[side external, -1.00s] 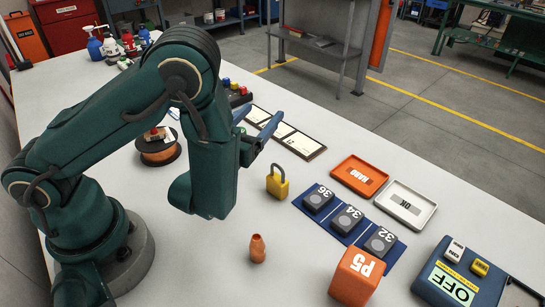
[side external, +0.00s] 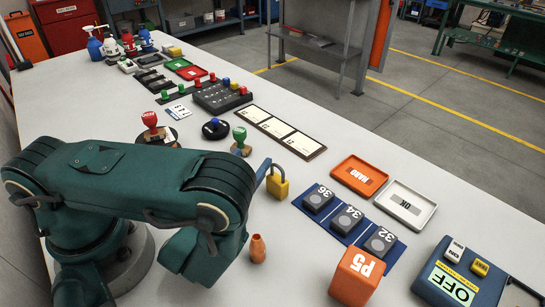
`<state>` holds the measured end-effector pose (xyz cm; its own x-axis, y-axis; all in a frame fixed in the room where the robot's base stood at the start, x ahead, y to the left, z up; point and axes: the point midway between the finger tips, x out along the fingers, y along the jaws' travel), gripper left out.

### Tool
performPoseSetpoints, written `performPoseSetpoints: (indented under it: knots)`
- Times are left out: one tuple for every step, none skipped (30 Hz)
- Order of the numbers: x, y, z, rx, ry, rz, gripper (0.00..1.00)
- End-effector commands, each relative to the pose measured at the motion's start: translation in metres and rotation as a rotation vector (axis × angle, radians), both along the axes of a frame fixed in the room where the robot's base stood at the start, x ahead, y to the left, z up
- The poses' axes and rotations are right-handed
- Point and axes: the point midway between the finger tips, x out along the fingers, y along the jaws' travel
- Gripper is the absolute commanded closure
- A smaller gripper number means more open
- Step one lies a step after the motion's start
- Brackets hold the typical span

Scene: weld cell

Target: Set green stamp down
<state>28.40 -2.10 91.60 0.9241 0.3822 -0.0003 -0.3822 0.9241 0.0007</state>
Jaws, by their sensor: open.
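The green stamp (side external: 240,139), with a green knob handle and a brownish base, stands upright on the white bench near the middle of the view. Nothing is seen gripping it. My gripper (side external: 263,169) is mostly hidden behind my own arm. Only a blue-grey finger shows, below and to the right of the stamp, apart from it in the picture and close to the yellow padlock (side external: 278,186). The gripper is open, with nothing seen in it.
A red-handled stamp (side external: 150,121) is left of the green one, with a round dark blue item (side external: 216,129) between them. A card strip (side external: 280,132) lies behind. Blue mat (side external: 335,228), orange tray (side external: 359,176), orange P5 block (side external: 357,277) and copper piece (side external: 257,248) are right and front.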

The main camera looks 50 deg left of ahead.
Motion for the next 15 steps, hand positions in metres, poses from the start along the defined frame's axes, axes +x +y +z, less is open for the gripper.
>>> performPoseSetpoints:
  knots:
    - [-0.004,-0.003,0.0,0.0,0.002,-0.005,0.27]
    - [-0.006,-0.003,0.0,0.0,0.002,-0.004,0.27]
    - [-0.009,-0.005,0.0,0.001,0.001,-0.005,0.27]
    - [-0.01,-0.005,0.0,0.001,0.001,-0.004,0.27]
    - [-0.012,-0.006,0.0,0.001,0.0,-0.004,0.27]
    - [-0.015,-0.007,0.0,0.001,0.001,-0.004,0.27]
    - [-0.017,-0.008,0.0,0.001,0.0,-0.004,0.27]
    - [-0.019,-0.008,0.0,0.001,0.0,-0.004,0.27]
    - [-0.017,-0.004,0.003,-0.017,-0.01,0.021,0.27]
    - [-0.015,-0.002,0.005,-0.029,-0.017,0.036,0.27]
    - [-0.014,0.001,0.007,-0.038,-0.022,0.05,0.27]
    - [-0.012,0.001,0.01,-0.053,-0.032,0.059,0.27]
    - [-0.011,0.002,0.012,-0.063,-0.038,0.067,0.27]
    - [-0.01,0.003,0.014,-0.073,-0.045,0.075,0.27]
    - [-0.009,0.004,0.017,-0.086,-0.054,0.086,0.27]
